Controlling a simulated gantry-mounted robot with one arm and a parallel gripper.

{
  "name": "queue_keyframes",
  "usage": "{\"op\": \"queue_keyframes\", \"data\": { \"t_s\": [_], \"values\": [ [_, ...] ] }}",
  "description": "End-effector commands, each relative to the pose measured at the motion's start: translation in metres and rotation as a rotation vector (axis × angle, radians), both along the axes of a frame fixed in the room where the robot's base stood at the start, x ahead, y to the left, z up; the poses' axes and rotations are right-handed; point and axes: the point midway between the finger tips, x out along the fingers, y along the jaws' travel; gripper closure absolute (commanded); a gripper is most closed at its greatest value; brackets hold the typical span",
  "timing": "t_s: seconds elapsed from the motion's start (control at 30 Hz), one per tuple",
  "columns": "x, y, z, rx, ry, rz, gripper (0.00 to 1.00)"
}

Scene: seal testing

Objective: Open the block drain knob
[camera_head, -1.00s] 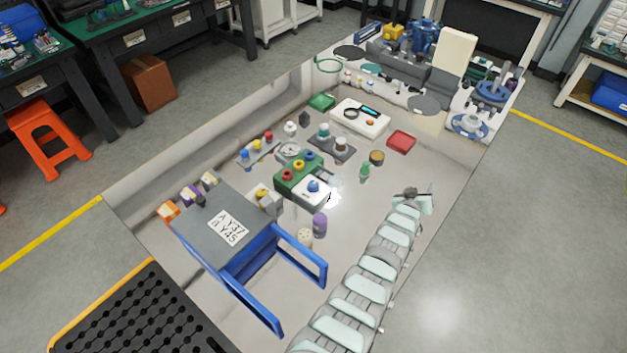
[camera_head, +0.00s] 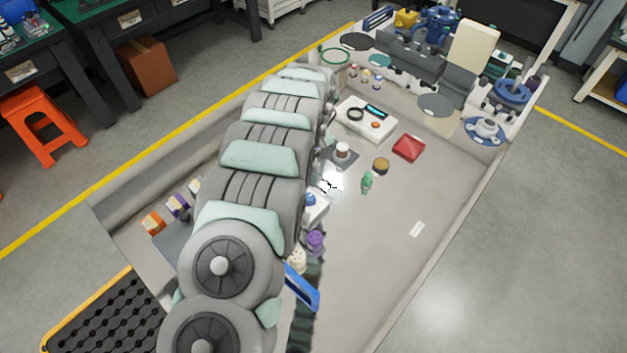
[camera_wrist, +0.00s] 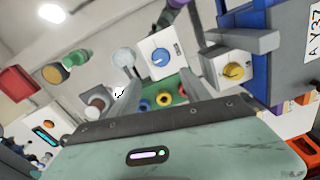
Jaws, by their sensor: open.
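A pale box with a yellow knob (camera_wrist: 233,71) is to the right. No label shows which is the drain knob. My gripper (camera_wrist: 154,80) is open and empty, its two grey fingers spread over the green block area. In the head view, my arm hides the gripper and green block.
A purple-capped bottle (camera_head: 315,241) and a blue frame (camera_head: 302,287) are close to the arm. The tabletop's right side is mostly clear.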

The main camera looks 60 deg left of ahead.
Motion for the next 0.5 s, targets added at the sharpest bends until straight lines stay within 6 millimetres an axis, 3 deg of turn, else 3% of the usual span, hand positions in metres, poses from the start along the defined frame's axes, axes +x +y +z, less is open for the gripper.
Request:
{"op": "queue_keyframes", "data": {
  "t_s": [0.5],
  "values": [
    [-0.003, 0.0, -0.077, 0.002, -0.003, 0.0, 0.45]
  ]
}}
